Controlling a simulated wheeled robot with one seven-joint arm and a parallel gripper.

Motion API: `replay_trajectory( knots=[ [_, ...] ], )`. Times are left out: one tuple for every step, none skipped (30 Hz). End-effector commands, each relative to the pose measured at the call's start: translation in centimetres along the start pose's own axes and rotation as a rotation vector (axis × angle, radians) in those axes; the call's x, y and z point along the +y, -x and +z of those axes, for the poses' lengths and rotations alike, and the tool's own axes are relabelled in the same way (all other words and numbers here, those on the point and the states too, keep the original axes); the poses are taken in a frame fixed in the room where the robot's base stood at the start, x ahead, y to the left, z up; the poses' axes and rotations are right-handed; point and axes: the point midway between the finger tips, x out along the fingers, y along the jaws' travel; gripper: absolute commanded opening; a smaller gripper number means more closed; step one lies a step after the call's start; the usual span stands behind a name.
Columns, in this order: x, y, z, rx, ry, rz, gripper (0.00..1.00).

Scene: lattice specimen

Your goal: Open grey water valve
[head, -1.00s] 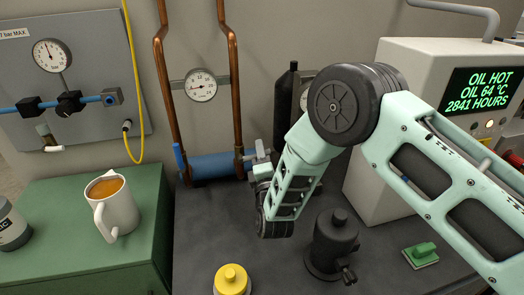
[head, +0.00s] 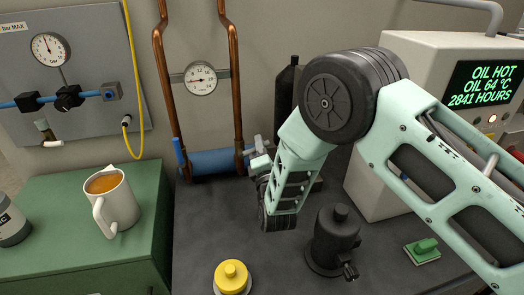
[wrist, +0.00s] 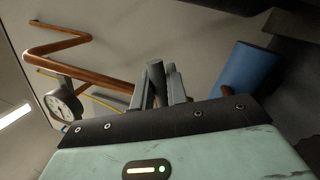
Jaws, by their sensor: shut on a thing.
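The grey valve handle (head: 258,142) is by the right copper pipe, just above the right end of the blue cylinder (head: 212,163) in the head view. My gripper (head: 257,158) is at this handle, its tips partly hidden behind my wrist. In the wrist view my gripper (wrist: 161,88) has its two fingers closed around a dark grey round bar (wrist: 156,80), which looks like the grey handle. The valve body and how far the handle is turned are hard to make out. A blue lever (head: 180,155) stands upright by the left copper pipe.
A round gauge (head: 201,78) hangs between the copper pipes (head: 237,90). A black bottle (head: 286,90) stands behind my arm. A black fitting (head: 335,240) and a yellow knob (head: 231,277) are on the dark bench. A mug (head: 117,205) stands on the green cabinet (head: 60,250).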

Motion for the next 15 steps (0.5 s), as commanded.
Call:
replay_trajectory(
  knots=[
    [0.2, 0.1, -0.3, 0.01, 0.036, 0.01, 0.0],
    [0.3, 0.0, -0.3, 0.015, 0.061, 0.014, 0.0],
    [0.5, 0.0, -0.3, 0.023, 0.094, 0.019, 0.0],
    [0.6, 0.0, -0.3, 0.028, 0.123, 0.023, 0.0],
    [0.8, 0.0, -0.4, 0.033, 0.149, 0.028, 0.0],
    [1.1, -0.1, -0.4, 0.039, 0.186, 0.034, 0.0],
    [1.2, -0.1, -0.5, 0.045, 0.213, 0.038, 0.0],
    [1.4, -0.1, -0.5, 0.05, 0.242, 0.042, 0.0],
    [1.6, -0.1, -0.6, 0.058, 0.279, 0.048, 0.0],
    [1.7, -0.2, -0.6, 0.064, 0.307, 0.052, 0.0],
    [1.9, -0.2, -0.7, 0.069, 0.334, 0.057, 0.0],
    [2.1, -0.2, -0.7, 0.076, 0.37, 0.063, 0.0],
    [2.3, -0.2, -0.8, 0.082, 0.399, 0.067, 0.0],
    [2.5, -0.3, -0.8, 0.087, 0.425, 0.071, 0.0],
    [2.7, -0.3, -1.0, 0.095, 0.461, 0.077, 0.0]
  ],
)
